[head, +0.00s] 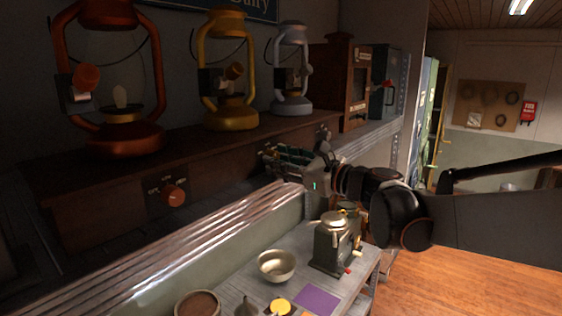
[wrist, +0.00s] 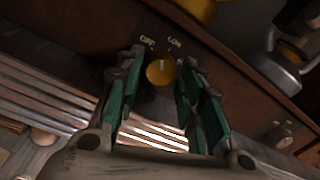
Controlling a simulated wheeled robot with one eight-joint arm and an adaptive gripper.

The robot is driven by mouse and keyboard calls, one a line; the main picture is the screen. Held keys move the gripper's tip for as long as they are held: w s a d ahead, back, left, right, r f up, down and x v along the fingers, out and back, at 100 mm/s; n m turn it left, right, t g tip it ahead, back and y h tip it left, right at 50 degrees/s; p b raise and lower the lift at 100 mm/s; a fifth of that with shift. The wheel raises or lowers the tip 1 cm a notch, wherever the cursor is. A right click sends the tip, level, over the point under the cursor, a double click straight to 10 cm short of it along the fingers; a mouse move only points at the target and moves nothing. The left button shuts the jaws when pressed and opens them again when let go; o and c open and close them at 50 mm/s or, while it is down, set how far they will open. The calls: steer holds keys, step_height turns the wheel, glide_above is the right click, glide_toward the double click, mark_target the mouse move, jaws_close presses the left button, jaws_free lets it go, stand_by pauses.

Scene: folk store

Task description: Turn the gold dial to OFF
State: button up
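The gold dial (wrist: 159,72) is on the dark wooden shelf front in the wrist view. The labels OFF (wrist: 147,42) and LOW (wrist: 174,41) are above it, OFF on the left. A small pale mark on the dial points up, roughly between the two labels. My gripper (wrist: 160,84) is open, with its green-padded fingers on either side of the dial. I cannot tell whether they touch it. In the head view my gripper (head: 279,157) is at the shelf front and the gold dial is hidden.
Copper (head: 121,138), gold (head: 230,116) and silver-blue (head: 291,103) lanterns stand on the shelf. A copper dial (head: 174,195) is left of my gripper and a grey dial (wrist: 282,134) to its right. A lower counter holds a bowl (head: 277,268) and a grinder-like device (head: 332,248).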

stand_by(0.3)
steer(key=v, duration=1.2)
steer(key=shift+o, duration=0.2)
steer(key=shift+a, duration=0.1)
